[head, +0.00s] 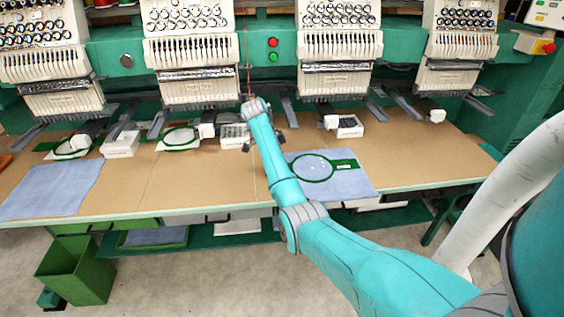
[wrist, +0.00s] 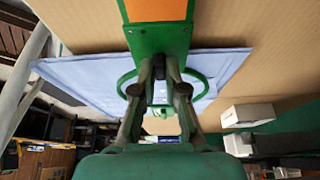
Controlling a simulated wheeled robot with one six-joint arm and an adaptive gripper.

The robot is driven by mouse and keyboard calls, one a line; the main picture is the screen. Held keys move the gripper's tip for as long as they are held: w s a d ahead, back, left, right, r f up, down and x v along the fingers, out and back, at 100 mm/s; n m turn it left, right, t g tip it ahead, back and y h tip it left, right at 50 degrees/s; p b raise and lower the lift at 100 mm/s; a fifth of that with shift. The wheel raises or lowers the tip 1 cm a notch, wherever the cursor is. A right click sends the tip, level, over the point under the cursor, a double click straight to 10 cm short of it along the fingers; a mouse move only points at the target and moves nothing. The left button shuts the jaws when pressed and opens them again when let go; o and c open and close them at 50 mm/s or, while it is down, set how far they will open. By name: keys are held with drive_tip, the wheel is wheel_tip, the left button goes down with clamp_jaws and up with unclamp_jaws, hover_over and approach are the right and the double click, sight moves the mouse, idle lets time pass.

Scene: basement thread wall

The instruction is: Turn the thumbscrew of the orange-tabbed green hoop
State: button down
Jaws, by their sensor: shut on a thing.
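The orange-tabbed green hoop shows in the wrist view, with its ring (wrist: 126,78) over blue cloth and its flat green bracket (wrist: 145,40) towards the top. The orange tab (wrist: 155,9) lies on that bracket at the top edge. My gripper (wrist: 160,72) is shut on a small dark piece at the ring's bracket side, which looks like the thumbscrew; the fingers hide most of it. In the head view, a green hoop (head: 313,181) lies on blue cloth (head: 352,184) right of my arm; no orange shows on it.
Embroidery heads (head: 190,45) hang above the brown table (head: 410,150). White boxes (head: 121,145) and another green hoop (head: 180,146) stand along the back. Blue cloth (head: 50,190) lies at the left. A green bin (head: 78,270) stands on the floor.

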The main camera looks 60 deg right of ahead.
drive_tip(key=c, duration=1.2)
unclamp_jaws()
drive_tip(key=shift+w+r, duration=0.1)
drive_tip(key=shift+r, duration=0.15)
drive_tip(key=w+a, duration=0.2)
drive_tip(key=w, duration=0.1)
drive_tip(key=w+a, duration=0.6)
drive_tip(key=shift+w+r, duration=0.2)
drive_tip(key=shift+r, duration=0.05)
